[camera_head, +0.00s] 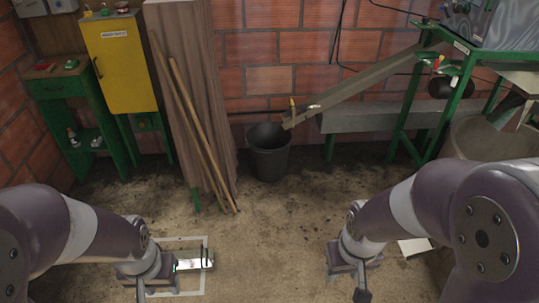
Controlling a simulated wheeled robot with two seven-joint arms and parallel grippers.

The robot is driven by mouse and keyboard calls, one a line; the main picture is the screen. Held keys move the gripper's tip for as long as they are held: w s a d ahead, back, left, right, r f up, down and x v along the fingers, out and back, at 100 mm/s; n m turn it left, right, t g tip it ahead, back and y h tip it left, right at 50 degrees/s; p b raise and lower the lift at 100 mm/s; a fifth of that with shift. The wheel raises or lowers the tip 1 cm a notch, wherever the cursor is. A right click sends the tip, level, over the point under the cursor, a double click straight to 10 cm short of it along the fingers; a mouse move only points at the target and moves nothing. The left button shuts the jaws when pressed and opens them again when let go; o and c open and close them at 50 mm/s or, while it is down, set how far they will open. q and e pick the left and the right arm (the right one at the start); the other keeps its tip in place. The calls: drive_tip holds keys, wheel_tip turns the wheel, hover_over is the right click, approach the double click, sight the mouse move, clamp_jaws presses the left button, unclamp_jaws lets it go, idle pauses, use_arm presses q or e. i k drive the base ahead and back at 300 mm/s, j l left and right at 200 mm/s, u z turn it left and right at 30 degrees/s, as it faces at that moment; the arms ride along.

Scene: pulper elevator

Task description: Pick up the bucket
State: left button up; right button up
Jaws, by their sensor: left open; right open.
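A dark grey bucket (269,160) stands upright on the floor near the brick wall, a little right of the picture's middle. Its open mouth faces up, below the lower end of a sloping metal chute (350,85). My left gripper (160,292) is low at the bottom left, over the floor, and open. My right gripper (358,290) is at the bottom right, pointing down, and open. Both grippers are well in front of the bucket and apart from it. The bucket's inside is too dark to make out.
Wooden poles (192,125) lean on a brown panel left of the bucket. A yellow cabinet (121,65) and a green table (67,90) stand further left. A green-framed machine (425,110) stands at the right. The floor (262,235) before the bucket is clear.

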sight(268, 144)
drive_tip(key=i+l+u, duration=0.1)
drive_tip(key=i+l, duration=0.3)
drive_tip(key=i+l+u, duration=0.1)
drive_tip(key=i+l, duration=0.3)
drive_tip(key=i, duration=0.2)
drive_tip(key=i+l+u, duration=0.1)
drive_tip(key=i+l, duration=0.35)
drive_tip(key=i+l+u, duration=0.1)
drive_tip(key=i+l, duration=0.35)
drive_tip(key=i+l+u, duration=0.1)
drive_tip(key=i+l, duration=0.35)
drive_tip(key=l, duration=0.15)
drive_tip(key=i+l, duration=0.45)
drive_tip(key=i+l+u, duration=0.15)
drive_tip(key=i+l, duration=0.25)
drive_tip(key=l, duration=0.3)
